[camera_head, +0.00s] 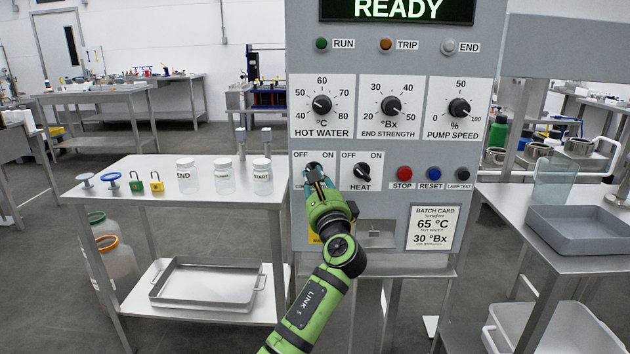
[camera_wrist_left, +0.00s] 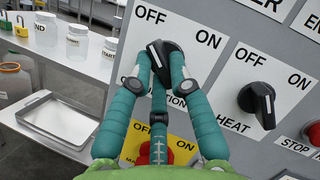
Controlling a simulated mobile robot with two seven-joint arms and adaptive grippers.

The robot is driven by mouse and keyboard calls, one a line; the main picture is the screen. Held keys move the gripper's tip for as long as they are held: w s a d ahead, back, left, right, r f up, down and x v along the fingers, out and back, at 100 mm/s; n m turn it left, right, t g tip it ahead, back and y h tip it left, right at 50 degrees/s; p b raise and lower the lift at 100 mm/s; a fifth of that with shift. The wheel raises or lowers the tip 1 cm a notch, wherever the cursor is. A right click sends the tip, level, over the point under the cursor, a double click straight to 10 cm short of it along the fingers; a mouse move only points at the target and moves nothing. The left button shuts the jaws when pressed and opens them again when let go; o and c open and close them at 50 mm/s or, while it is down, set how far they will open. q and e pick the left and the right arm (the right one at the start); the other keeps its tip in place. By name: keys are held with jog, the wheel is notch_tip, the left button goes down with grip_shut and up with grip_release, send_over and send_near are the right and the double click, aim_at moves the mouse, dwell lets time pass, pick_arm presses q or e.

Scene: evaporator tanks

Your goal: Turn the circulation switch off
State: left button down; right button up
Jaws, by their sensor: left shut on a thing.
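The circulation switch is a black rotary knob (camera_wrist_left: 157,50) on a white plate marked OFF at left and ON at right; the letters of its name are partly covered. My left gripper (camera_head: 315,172) is at this switch, and in the left wrist view its teal fingers (camera_wrist_left: 160,64) are shut on the knob, one on each side. The fingers cover much of the knob, so I cannot tell its exact setting. In the head view the arm hides most of the plate. My right gripper is not in view.
The HEAT knob (camera_head: 362,171) is just right of the circulation switch. STOP (camera_head: 404,173), RESET (camera_head: 434,173) and lamp test buttons follow. Dials (camera_head: 322,104) sit above. The display (camera_head: 398,10) reads READY.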

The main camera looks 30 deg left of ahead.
pick_arm(q)
jog(key=c, duration=1.1)
grip_release()
jog(key=shift+c, duration=0.2)
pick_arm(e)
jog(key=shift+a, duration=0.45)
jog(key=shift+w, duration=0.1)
pick_arm(q)
jog(key=v, duration=1.2)
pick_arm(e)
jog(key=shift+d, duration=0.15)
pick_arm(q)
jog(key=shift+f, duration=0.15)
